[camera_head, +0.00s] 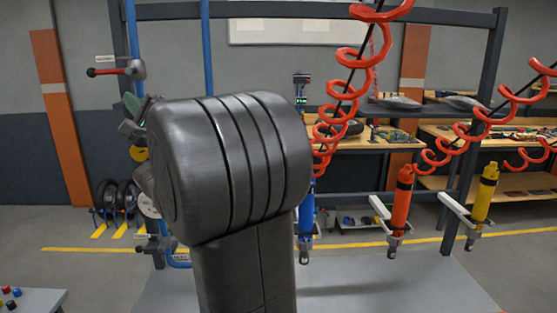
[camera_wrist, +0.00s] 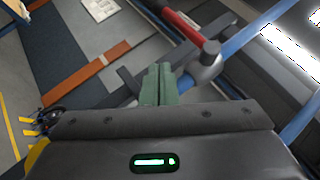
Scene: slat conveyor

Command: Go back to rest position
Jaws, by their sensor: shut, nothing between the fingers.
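My gripper (camera_wrist: 157,72) shows in the wrist view with its two green fingers together and nothing between them. In the head view my dark arm covers most of it; a green part (camera_head: 132,104) shows left of the arm. A red-handled lever with a grey hub (camera_head: 138,70) is on the blue upright just above it. In the wrist view the lever's hub (camera_wrist: 207,57) lies right of the fingertips; I cannot tell the exact gap.
Red coiled hoses (camera_head: 345,88) hang at the right, with blue (camera_head: 306,215), red (camera_head: 400,205) and yellow (camera_head: 487,190) tools below. A dark frame (camera_head: 470,130) spans the station. Workbenches (camera_head: 520,180) stand behind. The grey platform (camera_head: 400,285) is mostly clear at the right.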

